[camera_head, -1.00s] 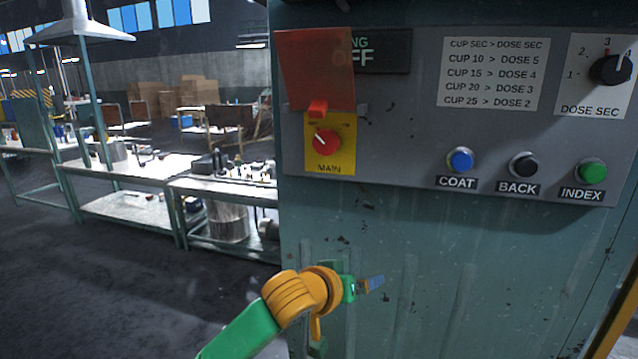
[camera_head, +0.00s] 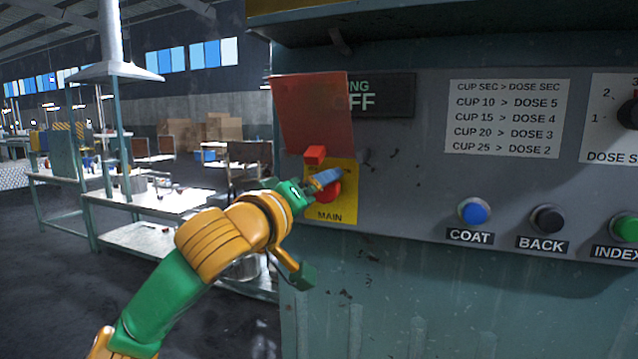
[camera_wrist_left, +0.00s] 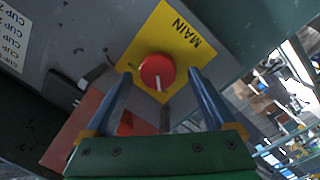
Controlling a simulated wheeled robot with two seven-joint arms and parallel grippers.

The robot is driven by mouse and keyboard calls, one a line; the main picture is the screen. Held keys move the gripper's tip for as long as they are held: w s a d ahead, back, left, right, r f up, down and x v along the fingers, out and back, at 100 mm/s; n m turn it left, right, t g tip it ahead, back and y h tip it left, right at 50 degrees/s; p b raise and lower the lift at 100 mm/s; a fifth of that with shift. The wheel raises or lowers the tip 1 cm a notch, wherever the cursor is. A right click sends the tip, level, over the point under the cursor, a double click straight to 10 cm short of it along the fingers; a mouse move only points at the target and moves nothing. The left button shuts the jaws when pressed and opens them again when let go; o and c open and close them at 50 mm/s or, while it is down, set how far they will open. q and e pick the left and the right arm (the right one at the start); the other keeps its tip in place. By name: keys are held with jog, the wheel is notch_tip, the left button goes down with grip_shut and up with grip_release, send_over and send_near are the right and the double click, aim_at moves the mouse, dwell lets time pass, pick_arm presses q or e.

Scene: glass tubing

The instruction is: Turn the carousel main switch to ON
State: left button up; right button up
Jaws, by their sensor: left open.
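The main switch is a red round knob (camera_head: 328,192) on a yellow plate (camera_head: 346,208) marked MAIN, at the panel's left end. A translucent red cover (camera_head: 315,115) stands raised above it. My left gripper (camera_head: 326,179) is at the knob in the head view, its fingers hiding part of it. In the left wrist view the knob (camera_wrist_left: 157,72) shows a white mark and lies just beyond and between the tips of the open fingers (camera_wrist_left: 160,78). I cannot tell whether they touch it. The display behind the cover reads OFF in part. My right gripper is not in view.
To the right are the blue COAT (camera_head: 474,212), black BACK (camera_head: 547,219) and green INDEX (camera_head: 625,228) buttons, a cup and dose chart (camera_head: 507,118) and a dose dial (camera_head: 628,113). Workbenches (camera_head: 150,200) stand at the left.

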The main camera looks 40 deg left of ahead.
pick_arm(q)
jog(key=shift+w, duration=0.6)
jog(key=c, duration=1.4)
